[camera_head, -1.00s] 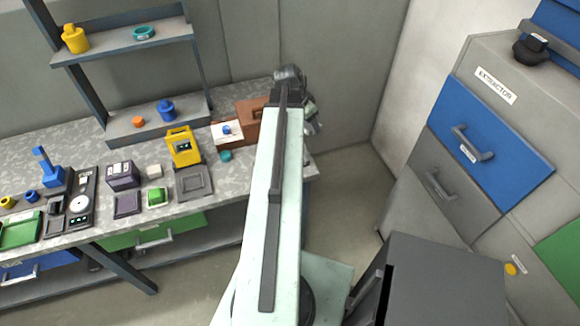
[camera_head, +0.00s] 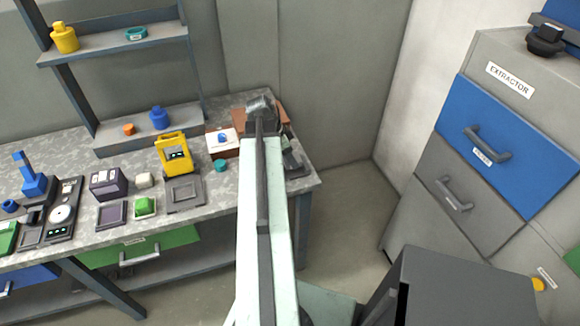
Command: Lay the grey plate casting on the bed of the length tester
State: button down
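My arm reaches over the right end of the bench, and my gripper (camera_head: 262,117) is at its far end, seen from behind. Its fingers are hidden, so I cannot tell whether it is open or shut. A shiny grey piece (camera_head: 261,104) shows at the arm's tip; I cannot tell whether it is the plate casting or part of my wrist. A dark grey device (camera_head: 294,162) stands at the bench's right end, just right of my arm and partly hidden by it. No label shows which instrument is the length tester.
The bench (camera_head: 222,194) also carries a yellow instrument (camera_head: 172,148) with a grey tray (camera_head: 184,190), a purple-grey box (camera_head: 107,183), and a dial device (camera_head: 62,212). A brown block (camera_head: 281,116) is partly behind my gripper. Drawer cabinets (camera_head: 500,150) stand right, beyond open floor.

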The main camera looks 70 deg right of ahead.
notch_tip(320, 180, down, 4)
jog(key=b, duration=0.3)
jog(key=shift+r, duration=0.4)
jog(key=shift+f, duration=0.15)
jog(key=c, duration=0.8)
grip_release()
jog(key=shift+w+a+r+p, duration=0.1)
jog(key=shift+r+p, duration=0.45)
jog(key=shift+p, duration=0.1)
jog(key=p+v, duration=1)
jog(key=v, duration=0.1)
jog(key=shift+a, duration=0.1)
